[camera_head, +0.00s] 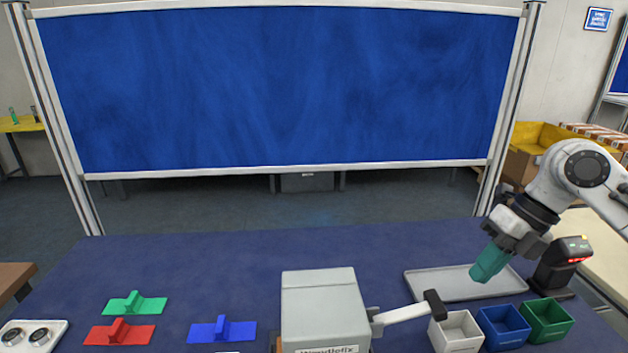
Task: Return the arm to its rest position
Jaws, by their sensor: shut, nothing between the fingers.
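My arm reaches in from the right edge and bends down over the right side of the blue table (250,260). My gripper (480,275) points down and to the left, its teal fingers shut with nothing held. It is over the grey tray (440,286), which looks empty. I cannot tell the exact height of the fingertips above the tray. A black scanner (556,270) with a red lit front stands just right of the gripper.
White (456,330), blue (503,325) and green (547,319) open bins stand in front of the tray. A grey box machine (322,305) with a lever (405,312) is at front centre. Green, red and blue holders (222,330) lie left. The table's middle back is clear.

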